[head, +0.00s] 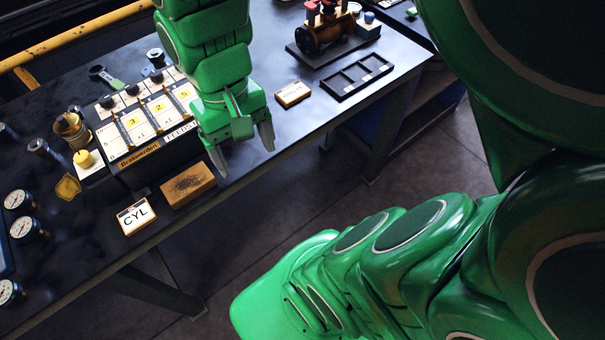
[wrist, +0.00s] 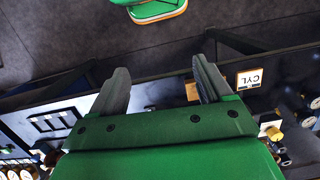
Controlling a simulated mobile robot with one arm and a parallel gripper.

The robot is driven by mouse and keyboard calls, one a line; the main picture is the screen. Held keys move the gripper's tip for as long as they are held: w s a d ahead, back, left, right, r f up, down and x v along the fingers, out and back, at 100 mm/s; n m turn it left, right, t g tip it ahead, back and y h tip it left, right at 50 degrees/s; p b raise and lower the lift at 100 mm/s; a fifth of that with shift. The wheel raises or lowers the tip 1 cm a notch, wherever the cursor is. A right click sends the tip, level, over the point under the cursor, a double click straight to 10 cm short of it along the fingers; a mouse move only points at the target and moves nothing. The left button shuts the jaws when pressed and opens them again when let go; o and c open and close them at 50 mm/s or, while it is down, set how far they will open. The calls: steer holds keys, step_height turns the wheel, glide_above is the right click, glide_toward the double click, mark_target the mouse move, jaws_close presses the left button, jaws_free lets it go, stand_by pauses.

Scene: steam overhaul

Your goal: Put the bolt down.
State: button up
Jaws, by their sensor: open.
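My gripper (head: 242,152) is over the dark bench near its front edge, pointing down, with its two grey fingers spread apart. In the wrist view the fingers of my gripper (wrist: 160,78) also stand apart, and nothing shows between them. I cannot make out a bolt for certain in either view. A small black tray with compartments (head: 357,77) lies on the bench to the right of my gripper; the tray (wrist: 50,122) is also in the wrist view.
A numbered board (head: 142,148), a brown block (head: 188,186) and a CYL card (head: 135,216) are left of my gripper. Several gauges (head: 24,228) lie far left. A brass and red model (head: 322,35) stands at the back. Bare bench (head: 290,125) lies right of my gripper.

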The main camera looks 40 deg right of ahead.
steer(key=s+f, duration=0.1)
steer(key=s, duration=0.4)
steer(key=shift+s+d+f+n, duration=0.3)
steer(key=shift+s+d+f, duration=0.05)
steer(key=shift+d+f, duration=0.1)
stand_by(0.7)
